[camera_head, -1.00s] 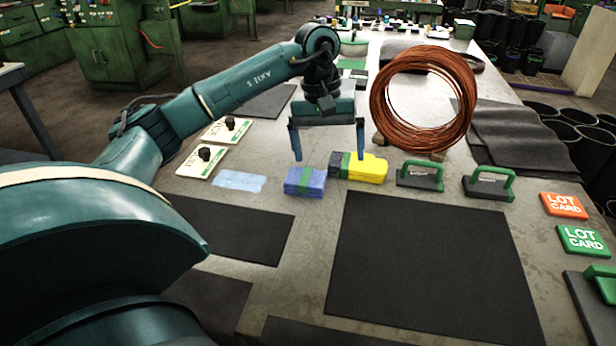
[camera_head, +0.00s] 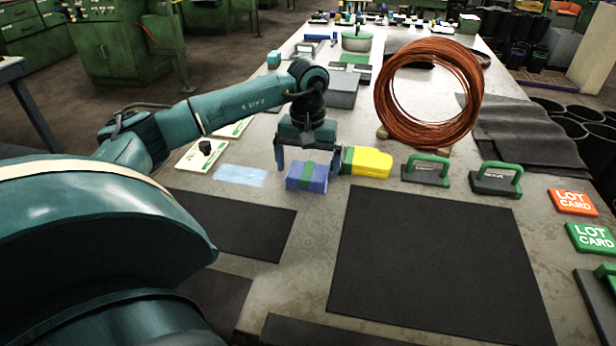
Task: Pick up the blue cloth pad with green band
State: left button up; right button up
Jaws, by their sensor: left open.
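The blue cloth pad with a green band (camera_head: 307,178) lies on the grey table, in front of the left gripper. My left gripper (camera_head: 306,168) is open and low over the table. Its left finger is at the pad's left back edge and its right finger is at the right, between the blue pad and a yellow pad (camera_head: 367,162). I cannot tell whether the fingers touch the pad. My right gripper is not in view.
A copper wire coil (camera_head: 430,95) stands behind. Two green-handled blocks (camera_head: 427,170) (camera_head: 497,180) are to the right. A light blue sheet (camera_head: 240,175) lies to the left. Dark mats (camera_head: 430,260) (camera_head: 235,222) cover the front. Lot cards (camera_head: 573,202) (camera_head: 590,238) lie at far right.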

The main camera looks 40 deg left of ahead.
pick_arm(q)
notch_tip(320, 180, down, 2)
jog(key=shift+f, duration=0.15)
jog(key=c, duration=0.9)
